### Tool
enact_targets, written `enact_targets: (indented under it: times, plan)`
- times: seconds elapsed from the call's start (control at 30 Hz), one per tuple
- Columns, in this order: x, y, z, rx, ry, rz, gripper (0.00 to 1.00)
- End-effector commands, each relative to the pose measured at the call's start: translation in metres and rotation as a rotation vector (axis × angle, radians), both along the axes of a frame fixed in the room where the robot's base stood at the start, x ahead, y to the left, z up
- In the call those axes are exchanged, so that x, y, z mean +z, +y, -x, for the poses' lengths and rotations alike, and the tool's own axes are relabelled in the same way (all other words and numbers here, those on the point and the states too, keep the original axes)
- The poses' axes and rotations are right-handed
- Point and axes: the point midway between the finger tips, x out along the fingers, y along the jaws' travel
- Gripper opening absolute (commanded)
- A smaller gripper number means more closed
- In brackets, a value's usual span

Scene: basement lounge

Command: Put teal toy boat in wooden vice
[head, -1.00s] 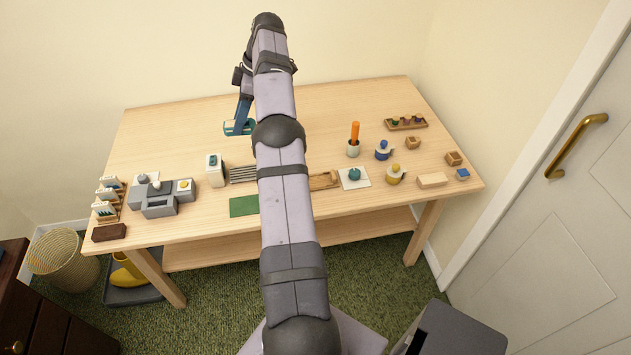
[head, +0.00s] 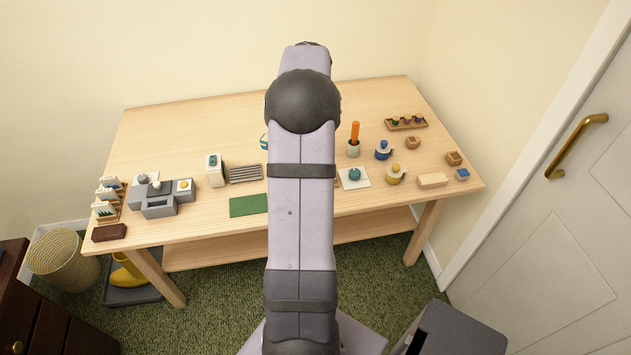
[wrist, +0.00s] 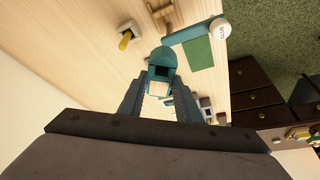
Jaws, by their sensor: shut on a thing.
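The teal toy boat (wrist: 163,58) is held between the dark teal fingers of my gripper (wrist: 162,88) in the wrist view. In the head view, a small teal and white edge (head: 264,142) shows left of my arm, which hides the gripper and most of the boat. The wooden vice is hidden behind my arm in the head view. A wooden, striped piece at the wrist view's top edge may be the vice, but it is cut off.
A green mat (head: 248,205) and a grey slatted rack (head: 246,173) lie left of my arm. The back left of the table is clear.

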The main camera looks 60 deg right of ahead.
Motion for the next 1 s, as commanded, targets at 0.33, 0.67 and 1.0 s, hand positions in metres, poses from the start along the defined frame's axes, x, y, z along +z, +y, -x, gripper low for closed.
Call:
enact_targets:
  times: [0.33, 0.67, 1.0]
  plan:
    - [-0.023, -0.014, 0.047, -0.643, 0.0, -0.001, 0.05]
    - [-0.034, -0.023, 0.065, -1.041, 0.0, 0.002, 0.05]
    - [-0.039, -0.032, 0.076, -1.378, 0.001, 0.001, 0.05]
